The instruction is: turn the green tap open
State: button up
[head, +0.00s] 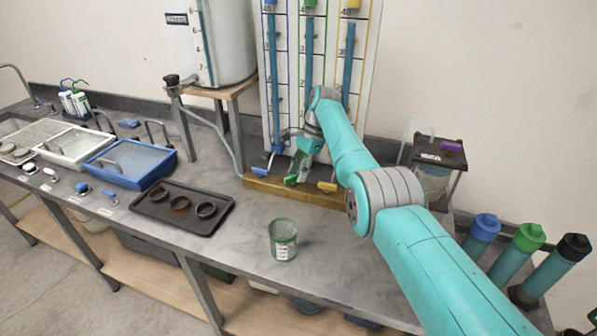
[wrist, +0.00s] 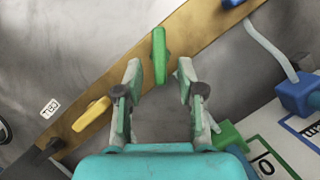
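The green tap (head: 291,181) is a lever on a brass bar at the foot of a panel of tubes. In the wrist view the green tap (wrist: 159,50) stands just ahead of my gripper (wrist: 160,75), with its near end between the two spread fingertips. A gap shows on both sides, and I see no contact. In the head view my gripper (head: 299,164) reaches down at the green tap and partly hides it. My gripper is open and empty.
The blue tap (head: 258,172) and yellow tap (head: 327,187) sit either side on the brass bar (head: 275,191). A green-banded beaker (head: 284,242) stands in front. A dark tray (head: 185,212) with rings lies left. A small stand (head: 440,155) is right of my arm.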

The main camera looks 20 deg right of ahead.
aim_at(298, 173)
notch_tip(298, 173, up, 10)
dwell(0.5)
jog(key=shift+f, duration=0.1)
